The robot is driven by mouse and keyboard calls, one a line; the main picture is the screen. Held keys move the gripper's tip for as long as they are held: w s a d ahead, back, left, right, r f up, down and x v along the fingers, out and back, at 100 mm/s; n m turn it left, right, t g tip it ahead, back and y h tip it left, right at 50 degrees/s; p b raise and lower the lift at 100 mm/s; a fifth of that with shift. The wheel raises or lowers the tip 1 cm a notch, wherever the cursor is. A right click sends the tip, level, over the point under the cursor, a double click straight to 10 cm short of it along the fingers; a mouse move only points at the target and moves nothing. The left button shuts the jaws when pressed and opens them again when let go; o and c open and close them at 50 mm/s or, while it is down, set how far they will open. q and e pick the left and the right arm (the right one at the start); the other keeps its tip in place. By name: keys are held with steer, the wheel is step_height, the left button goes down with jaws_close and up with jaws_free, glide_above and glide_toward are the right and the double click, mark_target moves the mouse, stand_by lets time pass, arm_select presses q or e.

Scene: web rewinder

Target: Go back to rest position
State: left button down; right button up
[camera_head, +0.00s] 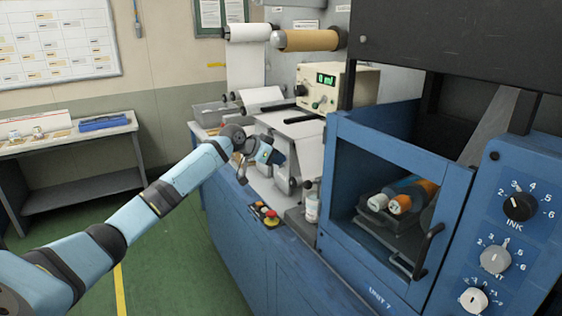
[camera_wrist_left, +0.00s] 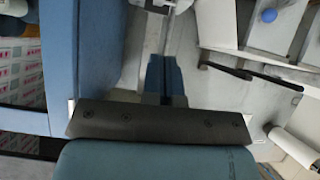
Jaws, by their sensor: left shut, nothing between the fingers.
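My left arm reaches in from the left in the camera_head view, and its gripper (camera_head: 277,157) is over the near part of the blue web rewinder (camera_head: 240,225). In the left wrist view the two blue fingers of the gripper (camera_wrist_left: 165,62) are together, with nothing between them. Grey metal and white web of the machine lie beyond the fingers. Whether the fingertips touch the machine cannot be told. My right gripper is in neither view.
A control box (camera_head: 323,86) with a green display stands behind the gripper. A red stop button (camera_head: 271,218) and a bottle (camera_head: 312,206) are close by. A blue cabinet with orange-and-white cylinders (camera_head: 401,203) and knobs rises at right. Green floor (camera_head: 165,270) is open at left.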

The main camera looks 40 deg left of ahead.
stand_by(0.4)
arm_select(q)
steer(key=s+d+f+p, duration=0.2)
steer(key=s+d+f, duration=0.6)
steer(key=f, duration=0.4)
steer(key=s+d+f+p, duration=0.2)
steer(key=s+d+f, duration=0.3)
steer(key=d+f, duration=0.6)
steer(key=s+d+f+p, duration=0.1)
steer(key=s+d, duration=0.3)
steer(key=s, duration=0.5)
steer(key=s+d+f+n+y+p, duration=0.1)
steer(key=s+d+f, duration=0.2)
steer(key=s, duration=0.7)
steer(key=s+d+f+p, duration=0.1)
steer(key=s+d+f, duration=0.1)
steer(key=s+d, duration=0.4)
steer(key=s, duration=0.3)
steer(key=shift+s+f+t, duration=0.2)
steer(key=shift+s+t, duration=0.05)
steer(key=shift+t, duration=0.15)
steer(key=shift+d, duration=0.1)
